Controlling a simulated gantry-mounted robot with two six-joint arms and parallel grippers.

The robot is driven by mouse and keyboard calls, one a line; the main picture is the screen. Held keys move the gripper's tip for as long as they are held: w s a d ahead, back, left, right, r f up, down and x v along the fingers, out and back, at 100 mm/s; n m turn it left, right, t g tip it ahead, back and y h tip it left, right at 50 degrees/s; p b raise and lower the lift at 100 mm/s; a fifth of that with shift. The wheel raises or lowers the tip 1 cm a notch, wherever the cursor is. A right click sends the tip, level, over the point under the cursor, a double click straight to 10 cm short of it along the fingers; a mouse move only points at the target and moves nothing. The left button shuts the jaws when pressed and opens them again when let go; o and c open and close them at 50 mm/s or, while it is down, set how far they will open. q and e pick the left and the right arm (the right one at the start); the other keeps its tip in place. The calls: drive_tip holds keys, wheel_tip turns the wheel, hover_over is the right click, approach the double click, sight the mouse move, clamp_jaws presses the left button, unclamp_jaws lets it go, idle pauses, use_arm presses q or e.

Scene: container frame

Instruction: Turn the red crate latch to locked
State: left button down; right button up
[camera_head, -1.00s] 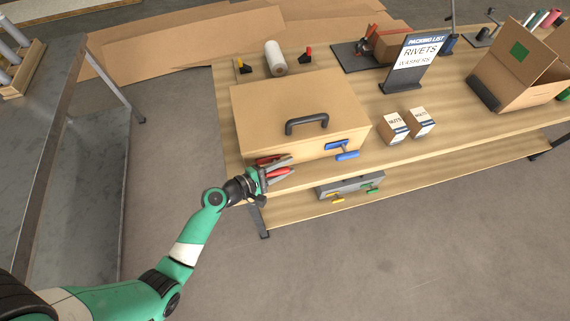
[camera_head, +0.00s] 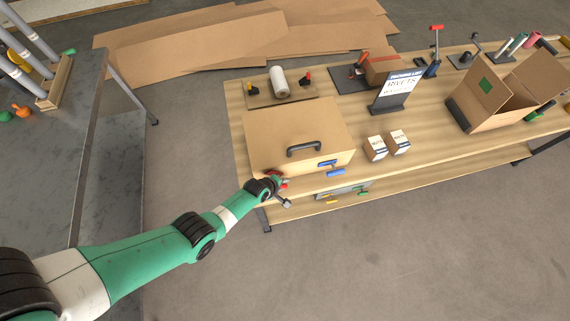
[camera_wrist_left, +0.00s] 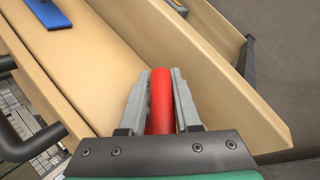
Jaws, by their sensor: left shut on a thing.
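The wooden crate (camera_head: 285,128) with a black top handle stands on the near left part of the workbench. The red latch (camera_head: 273,174) is on its front face, at the left, partly hidden by my left gripper. My left gripper (camera_head: 281,188) is at the crate's front, at this latch. In the left wrist view the red latch handle (camera_wrist_left: 161,98) lies lengthwise between the two grey fingers (camera_wrist_left: 160,104), which are shut on it. The latch's exact angle is hard to tell. My right gripper is not in view.
A blue latch (camera_head: 331,168) is on the crate's front, to the right. Small boxes (camera_head: 375,148), a packing-list sign (camera_head: 398,90) and an open carton (camera_head: 490,95) stand further right. A lower shelf (camera_head: 400,182) with a grey box (camera_head: 343,190) is below the bench.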

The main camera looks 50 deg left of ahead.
use_arm(q)
drive_tip(key=shift+f+g+y, duration=0.1)
drive_tip(key=shift+g+y, duration=0.2)
drive_tip(key=shift+g, duration=0.2)
drive_tip(key=shift+s+a+f+m+g+y+b, duration=0.15)
drive_tip(key=shift+s+f+m+g+y+b, duration=0.2)
drive_tip(key=shift+g+b, duration=0.45)
drive_tip(key=g+b, duration=0.1)
drive_tip(key=g+y+b, duration=0.1)
drive_tip(key=shift+s+a+g+y+b, duration=0.2)
drive_tip(key=shift+s+g+y+b, duration=0.1)
drive_tip(key=shift+b, duration=0.1)
drive_tip(key=shift+s+a+r+m+g+b, duration=0.1)
drive_tip(key=shift+r+m+g+b, duration=0.15)
drive_tip(key=shift+g+b, duration=0.1)
drive_tip(key=shift+r+y, duration=0.1)
drive_tip(key=shift+y, duration=0.15)
drive_tip(key=c, duration=1.1)
unclamp_jaws()
drive_tip(key=o, duration=0.4)
drive_tip(key=shift+s+a, duration=0.1)
drive_tip(key=shift+a, duration=0.05)
